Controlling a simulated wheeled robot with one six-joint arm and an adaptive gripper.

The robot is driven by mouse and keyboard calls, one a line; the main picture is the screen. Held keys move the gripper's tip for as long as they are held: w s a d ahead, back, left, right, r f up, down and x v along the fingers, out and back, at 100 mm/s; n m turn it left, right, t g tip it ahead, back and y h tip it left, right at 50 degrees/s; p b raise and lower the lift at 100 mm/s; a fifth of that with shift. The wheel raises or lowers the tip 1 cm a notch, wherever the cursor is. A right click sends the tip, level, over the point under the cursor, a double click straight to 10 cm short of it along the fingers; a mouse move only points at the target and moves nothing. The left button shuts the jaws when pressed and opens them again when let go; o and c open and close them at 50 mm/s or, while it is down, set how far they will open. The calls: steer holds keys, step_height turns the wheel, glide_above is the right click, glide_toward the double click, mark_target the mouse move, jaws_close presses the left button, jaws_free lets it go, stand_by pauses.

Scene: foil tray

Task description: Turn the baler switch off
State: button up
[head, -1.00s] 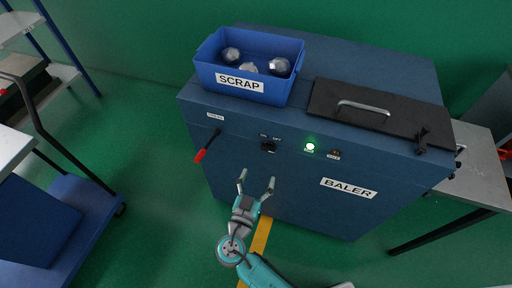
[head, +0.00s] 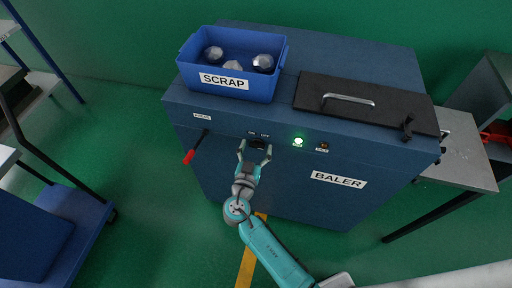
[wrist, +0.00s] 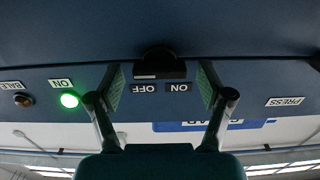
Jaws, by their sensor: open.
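The baler (head: 270,185) is a large dark blue cabinet with a white BALER label. Its black rotary switch (wrist: 160,66) sits under the ON and OFF labels on the front face, and the wrist view is upside down. In the head view the switch (head: 257,144) is partly hidden by my gripper. My gripper (head: 254,150) is open, its two fingers to either side of the switch. In the wrist view my gripper (wrist: 160,95) shows nothing held between its fingers. A green lamp (head: 298,142) labelled ON is lit; it also glows in the wrist view (wrist: 69,100).
A blue SCRAP bin (head: 228,85) with silvery lumps stands on top. A black lid (head: 365,102) with a handle lies beside it. A red-handled press lever (head: 190,154) is left of the switch. A dim amber lamp (head: 322,146) is to the right. A grey table (head: 460,160) stands at right.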

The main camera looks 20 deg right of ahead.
steer(key=c, duration=1.2)
steer(key=shift+o, duration=0.2)
steer(key=shift+n, duration=0.3)
steer(key=n, duration=0.5)
steer(key=shift+w+a, duration=0.1)
steer(key=n, duration=0.6)
steer(key=shift+a+f, duration=0.1)
steer(key=shift+f, duration=0.05)
steer(key=shift+n, duration=0.3)
steer(key=o, duration=1.2)
steer(key=shift+c, duration=0.2)
